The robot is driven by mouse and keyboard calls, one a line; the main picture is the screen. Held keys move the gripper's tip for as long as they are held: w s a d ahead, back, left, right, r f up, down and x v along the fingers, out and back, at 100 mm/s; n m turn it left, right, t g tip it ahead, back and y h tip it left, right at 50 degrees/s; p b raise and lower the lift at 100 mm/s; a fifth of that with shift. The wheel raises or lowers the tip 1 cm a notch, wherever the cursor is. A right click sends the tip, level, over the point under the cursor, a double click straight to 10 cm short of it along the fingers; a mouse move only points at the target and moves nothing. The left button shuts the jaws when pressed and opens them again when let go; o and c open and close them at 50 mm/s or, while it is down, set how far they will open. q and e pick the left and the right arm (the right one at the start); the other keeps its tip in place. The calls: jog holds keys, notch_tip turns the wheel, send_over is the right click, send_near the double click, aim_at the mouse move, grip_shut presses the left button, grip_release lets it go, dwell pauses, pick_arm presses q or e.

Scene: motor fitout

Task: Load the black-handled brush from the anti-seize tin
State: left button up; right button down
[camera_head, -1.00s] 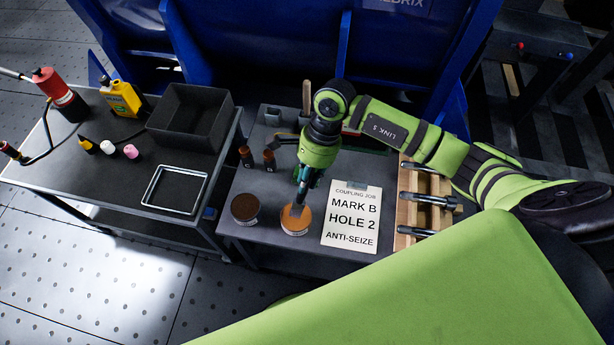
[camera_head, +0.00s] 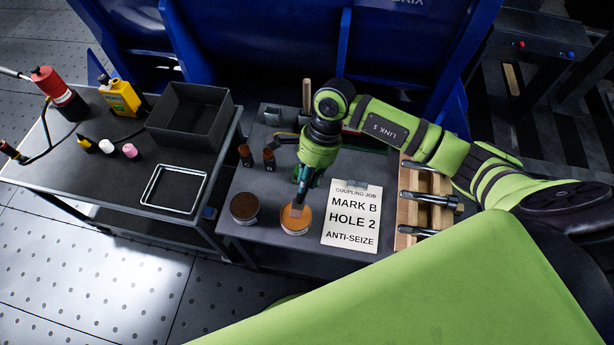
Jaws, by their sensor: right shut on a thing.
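My right gripper (camera_head: 304,178) points down above the copper-coloured tin (camera_head: 292,224), which I take to be the anti-seize tin. It is shut on a brush (camera_head: 297,209), whose lower end reaches the tin's open top. The gripper hides most of the brush's handle, and I cannot tell how deep the tip sits. A second tin with dark brown contents (camera_head: 244,206) stands just to the left. A card reading "Coupling job, Mark B, Hole 2, Anti-seize" (camera_head: 351,221) lies to the right of the tins. My left gripper is not in view.
Two dark bottles (camera_head: 269,160) stand behind the tins. A wooden rack (camera_head: 405,214) with dark metal bolts (camera_head: 428,198) stands right of the card. The left cart holds a black bin (camera_head: 190,118), a shallow tray (camera_head: 174,188), a yellow bottle (camera_head: 120,98) and a red canister (camera_head: 58,92).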

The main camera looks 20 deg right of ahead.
jog(key=shift+s+f, duration=0.1)
jog(key=shift+f, duration=0.05)
dwell(1.2)
jog(key=shift+r+p, duration=1.7)
jog(key=shift+r, duration=1.95)
